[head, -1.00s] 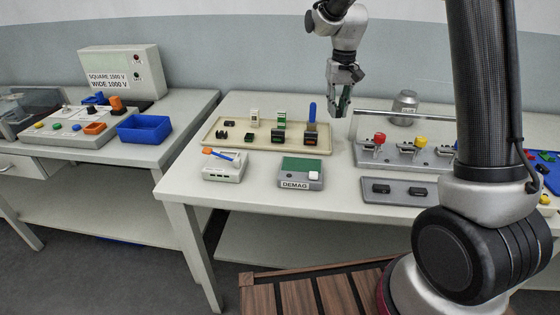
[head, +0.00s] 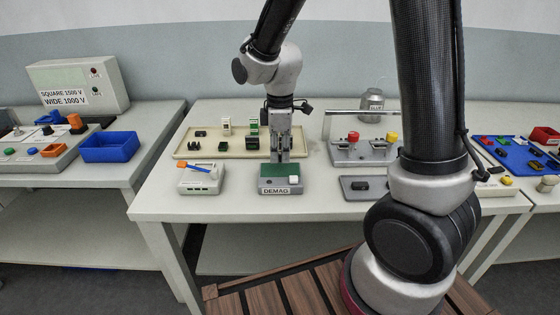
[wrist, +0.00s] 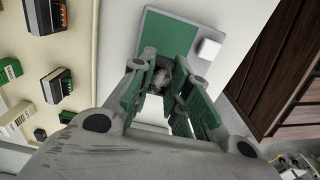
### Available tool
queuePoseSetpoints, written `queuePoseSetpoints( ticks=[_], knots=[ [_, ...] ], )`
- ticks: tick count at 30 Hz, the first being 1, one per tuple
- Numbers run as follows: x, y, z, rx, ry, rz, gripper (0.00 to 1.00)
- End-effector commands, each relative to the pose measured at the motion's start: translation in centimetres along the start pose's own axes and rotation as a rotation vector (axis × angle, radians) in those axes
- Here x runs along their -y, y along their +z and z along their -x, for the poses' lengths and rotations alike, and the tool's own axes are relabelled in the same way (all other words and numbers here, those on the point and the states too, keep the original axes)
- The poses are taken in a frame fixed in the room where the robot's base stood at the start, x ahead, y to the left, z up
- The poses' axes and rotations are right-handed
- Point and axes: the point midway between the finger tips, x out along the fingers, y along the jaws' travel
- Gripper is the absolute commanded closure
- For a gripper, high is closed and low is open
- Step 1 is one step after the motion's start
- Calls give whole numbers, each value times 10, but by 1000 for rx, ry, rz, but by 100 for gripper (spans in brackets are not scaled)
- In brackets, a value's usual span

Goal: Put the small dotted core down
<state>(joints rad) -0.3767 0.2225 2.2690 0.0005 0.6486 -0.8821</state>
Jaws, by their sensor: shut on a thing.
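My gripper (head: 280,157) points down over the DEMAG block (head: 280,187), a grey box with a green top pad and a white button. In the wrist view the fingers (wrist: 160,72) are shut on a small greyish piece, the small core (wrist: 160,79). Its dots are too small to make out and the fingers hide most of it. The green pad (wrist: 168,33) lies beneath and beyond the fingertips. I cannot tell whether the core touches the pad.
A beige tray (head: 180,152) with several connectors lies behind and left. A white box with an orange-and-blue lever (head: 202,178) stands left of the block. A grey fixture with red and yellow knobs (head: 370,155) stands right. Bare table lies in front.

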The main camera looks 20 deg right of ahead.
Motion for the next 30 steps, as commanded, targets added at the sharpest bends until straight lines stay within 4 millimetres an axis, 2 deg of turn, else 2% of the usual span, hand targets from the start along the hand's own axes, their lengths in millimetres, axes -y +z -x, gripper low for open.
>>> queuePoseSetpoints(
  ticks=[3,6,17,18,21,30],
  knots=[
    [1,1,-20,4,-5,-1,100],
    [1,1,-29,2,-3,-1,100],
    [0,0,-32,1,-1,-2,100],
    [0,0,-32,1,-1,-2,79],
    [0,0,-32,1,-1,-2,61],
    [0,0,-31,1,-1,-2,61]
  ],
)
